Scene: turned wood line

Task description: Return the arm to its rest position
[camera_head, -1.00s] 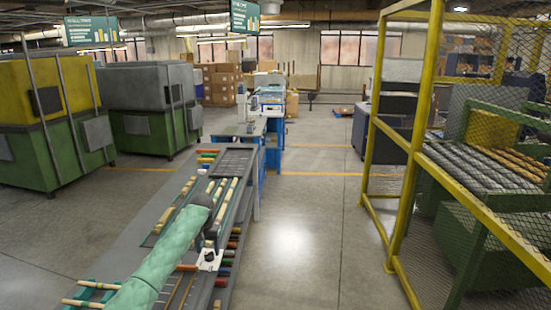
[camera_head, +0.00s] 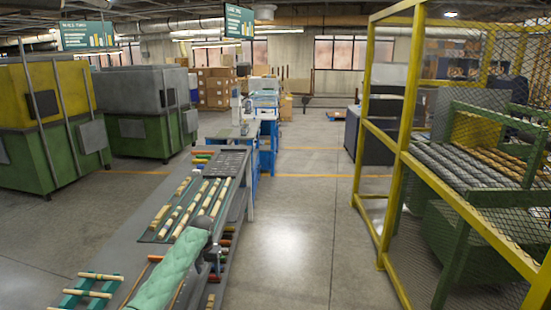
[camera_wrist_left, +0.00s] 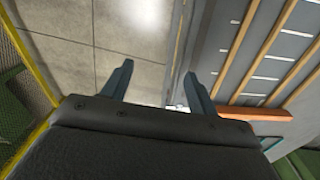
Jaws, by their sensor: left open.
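My left arm, in a green quilted sleeve (camera_head: 172,272), comes in at the bottom of the head view, over the near part of the long grey workbench (camera_head: 128,228). Its dark wrist is by the bench's right edge, and the fingers are hard to make out there. In the left wrist view my left gripper (camera_wrist_left: 158,88) is open, with two dark fingers spread apart and nothing between them. The bench edge and concrete floor show beyond the fingers. My right gripper is not in view.
Pale turned wood pieces (camera_head: 196,208) lie in rows on the bench. A teal rack (camera_head: 88,292) with wood pieces is at the bottom left. A yellow mesh cage (camera_head: 386,190) stands right. Open floor (camera_head: 290,225) lies between bench and cage.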

